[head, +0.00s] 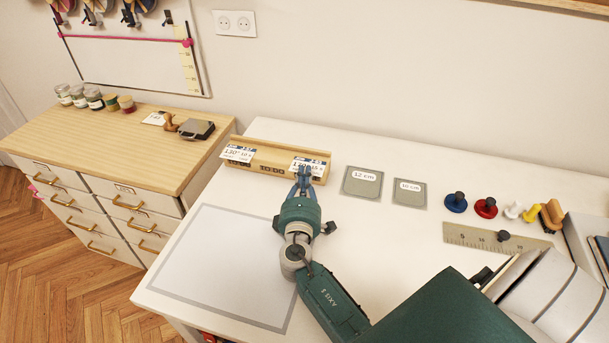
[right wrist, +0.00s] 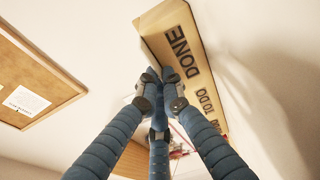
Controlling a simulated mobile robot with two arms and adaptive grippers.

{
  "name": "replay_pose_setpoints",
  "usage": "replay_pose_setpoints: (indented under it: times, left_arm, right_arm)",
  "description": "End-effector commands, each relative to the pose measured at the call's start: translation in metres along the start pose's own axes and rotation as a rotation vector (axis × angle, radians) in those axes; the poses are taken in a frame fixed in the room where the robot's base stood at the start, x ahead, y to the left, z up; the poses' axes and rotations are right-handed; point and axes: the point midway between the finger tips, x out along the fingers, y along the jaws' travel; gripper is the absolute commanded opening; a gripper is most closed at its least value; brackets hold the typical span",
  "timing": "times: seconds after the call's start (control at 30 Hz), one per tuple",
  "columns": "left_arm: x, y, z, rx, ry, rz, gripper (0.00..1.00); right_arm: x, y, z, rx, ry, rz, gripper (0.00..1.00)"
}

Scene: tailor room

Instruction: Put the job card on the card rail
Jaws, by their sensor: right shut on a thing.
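The wooden card rail (head: 257,163) stands at the back left of the white table, with "TO DO" lettered on its front. In the right wrist view the rail (right wrist: 158,24) shows both "DONE" and "TO DO". I cannot tell whether this card touches the rail. Another card (head: 238,153) stands at the rail's left end. In the right wrist view my gripper fingers (right wrist: 158,78) are close together beside the rail. My left gripper is not in view.
Right of the rail lie two grey labelled squares (head: 362,183) (head: 409,193), coloured knobs (head: 456,202) and a metal ruler (head: 480,237). A grey-bordered white mat (head: 222,262) lies empty in front. A wooden drawer cabinet (head: 125,150) stands to the left.

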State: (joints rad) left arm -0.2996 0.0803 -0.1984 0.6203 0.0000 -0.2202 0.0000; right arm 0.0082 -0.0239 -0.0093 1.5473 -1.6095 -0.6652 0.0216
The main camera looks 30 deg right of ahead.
Motion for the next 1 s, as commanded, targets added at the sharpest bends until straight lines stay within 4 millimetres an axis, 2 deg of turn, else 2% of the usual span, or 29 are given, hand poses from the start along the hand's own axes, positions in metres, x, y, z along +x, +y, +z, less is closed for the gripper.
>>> replay_pose_setpoints:
  times: [0.03, 0.1, 0.5, 1.0]
  left_arm:
    - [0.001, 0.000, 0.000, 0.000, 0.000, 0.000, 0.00]
    - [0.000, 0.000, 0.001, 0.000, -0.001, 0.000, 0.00]
    - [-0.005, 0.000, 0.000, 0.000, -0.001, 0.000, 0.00]
    - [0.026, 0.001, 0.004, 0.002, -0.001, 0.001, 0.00]
  right_arm:
    - [0.000, -0.001, 0.000, 0.000, 0.000, 0.000, 0.11]
    - [0.000, 0.000, 0.000, 0.000, 0.000, 0.000, 0.24]
    - [-0.002, 0.004, 0.000, 0.000, 0.000, -0.002, 0.24]
    - [-0.100, -0.001, 0.000, 0.001, 0.001, -0.003, 0.24]
